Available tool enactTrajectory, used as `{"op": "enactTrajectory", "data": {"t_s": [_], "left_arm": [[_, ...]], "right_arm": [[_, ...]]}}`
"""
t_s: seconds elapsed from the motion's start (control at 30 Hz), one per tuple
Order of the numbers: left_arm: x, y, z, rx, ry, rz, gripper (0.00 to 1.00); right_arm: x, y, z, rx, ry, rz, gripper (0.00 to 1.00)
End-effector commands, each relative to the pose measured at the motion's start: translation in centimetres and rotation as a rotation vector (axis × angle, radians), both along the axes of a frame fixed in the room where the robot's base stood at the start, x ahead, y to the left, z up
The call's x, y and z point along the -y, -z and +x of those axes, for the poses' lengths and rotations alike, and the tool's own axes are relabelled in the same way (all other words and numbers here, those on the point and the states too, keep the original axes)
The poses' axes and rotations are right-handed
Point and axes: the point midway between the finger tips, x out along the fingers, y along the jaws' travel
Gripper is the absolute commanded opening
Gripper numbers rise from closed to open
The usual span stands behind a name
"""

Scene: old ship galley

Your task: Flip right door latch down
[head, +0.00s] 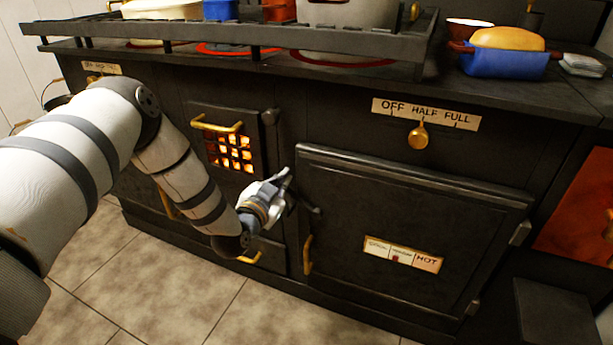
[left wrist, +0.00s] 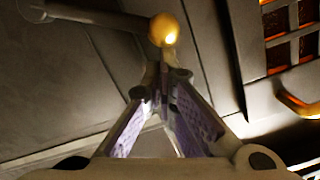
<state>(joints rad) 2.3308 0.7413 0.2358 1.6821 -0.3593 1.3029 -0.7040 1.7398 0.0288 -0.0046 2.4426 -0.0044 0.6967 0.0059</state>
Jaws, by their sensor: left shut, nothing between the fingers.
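The right door (head: 400,225) is a wide dark oven door on the front of the black stove, and it looks closed. Its latch (head: 313,209) is a small dark lever at the door's upper left edge, partly hidden by my gripper. In the left wrist view the latch (left wrist: 100,13) is a dark bar ending in a brass ball (left wrist: 163,30). My left gripper (head: 287,177) is at the door's left edge, shut and empty. In the left wrist view its closed fingertips (left wrist: 161,72) are just below the ball; I cannot tell whether they touch it. My right gripper is not seen.
A brass handle (head: 308,254) sits low on the right door. Left of it is a smaller firebox door (head: 226,145) with a glowing grate and brass handle. A rail (head: 240,40) runs along the stove top, with pots behind it. The tiled floor in front is clear.

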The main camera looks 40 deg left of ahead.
Motion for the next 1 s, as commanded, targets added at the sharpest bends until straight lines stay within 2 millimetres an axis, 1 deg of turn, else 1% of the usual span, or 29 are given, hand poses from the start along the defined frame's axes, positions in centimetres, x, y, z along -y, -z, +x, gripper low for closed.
{"op": "enactTrajectory", "data": {"t_s": [0.1,0.3,0.6,0.8,1.0], "left_arm": [[-1.2,1.2,-0.3,0.021,-0.002,-0.102,0.00],[-2.5,3.0,-0.7,0.060,-0.001,-0.272,0.00],[-3.7,5.1,-1.0,0.110,-0.001,-0.468,0.00],[-4.1,5.9,-1.0,0.108,-0.001,-0.464,0.00],[-4.2,6.2,-1.0,0.108,-0.001,-0.463,0.00]], "right_arm": [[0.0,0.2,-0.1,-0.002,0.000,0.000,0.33],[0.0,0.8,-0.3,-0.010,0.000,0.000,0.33],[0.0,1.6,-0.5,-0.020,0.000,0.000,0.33],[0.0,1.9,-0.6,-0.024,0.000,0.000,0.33],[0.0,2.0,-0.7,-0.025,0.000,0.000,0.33]]}}
